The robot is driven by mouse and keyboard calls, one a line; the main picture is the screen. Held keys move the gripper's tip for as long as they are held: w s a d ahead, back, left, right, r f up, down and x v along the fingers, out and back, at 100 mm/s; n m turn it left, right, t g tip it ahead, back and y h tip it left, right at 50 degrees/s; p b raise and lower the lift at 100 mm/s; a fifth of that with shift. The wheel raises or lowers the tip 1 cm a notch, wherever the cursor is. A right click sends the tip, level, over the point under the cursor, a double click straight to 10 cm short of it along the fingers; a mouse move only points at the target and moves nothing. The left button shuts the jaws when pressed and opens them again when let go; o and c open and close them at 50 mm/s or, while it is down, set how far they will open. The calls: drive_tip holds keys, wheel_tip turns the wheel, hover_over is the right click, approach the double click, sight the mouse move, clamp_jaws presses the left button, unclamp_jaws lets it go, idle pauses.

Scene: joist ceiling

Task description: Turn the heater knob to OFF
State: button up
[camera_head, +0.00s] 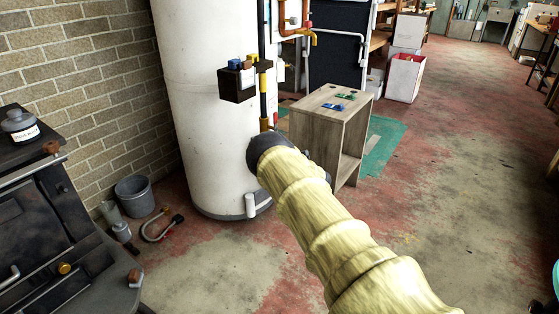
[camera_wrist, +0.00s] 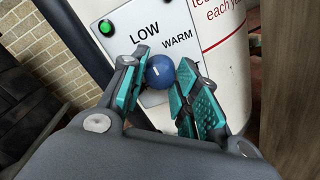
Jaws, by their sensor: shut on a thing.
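The heater knob (camera_wrist: 160,70) is a round blue knob with a short white mark on its face, in the wrist view. It sits on a light panel (camera_wrist: 118,52) with the words LOW and WARM. A third word is mostly covered by the right finger, and no OFF label shows. My gripper (camera_wrist: 163,76) has its teal pads on either side of the knob and is shut on it. The white heater tank (camera_head: 205,105) stands upright in the head view. There my sleeved arm reaches towards the tank, and the knob and fingers are hidden.
A green light (camera_wrist: 106,27) is at the panel's upper left. A small wooden cabinet (camera_head: 318,128) stands right of the tank. A black stove (camera_head: 45,230) and grey bucket (camera_head: 135,196) are at left. Floor at right is open.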

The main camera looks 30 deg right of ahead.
drive_tip(key=shift+a+f+n, duration=0.1)
drive_tip(key=shift+f+n, duration=0.1)
drive_tip(key=shift+n, duration=0.2)
drive_tip(key=o, duration=0.7)
drive_tip(key=shift+o, duration=0.2)
drive_tip(key=shift+r, duration=0.1)
drive_tip(key=shift+s, duration=0.1)
drive_tip(key=v, duration=1.2)
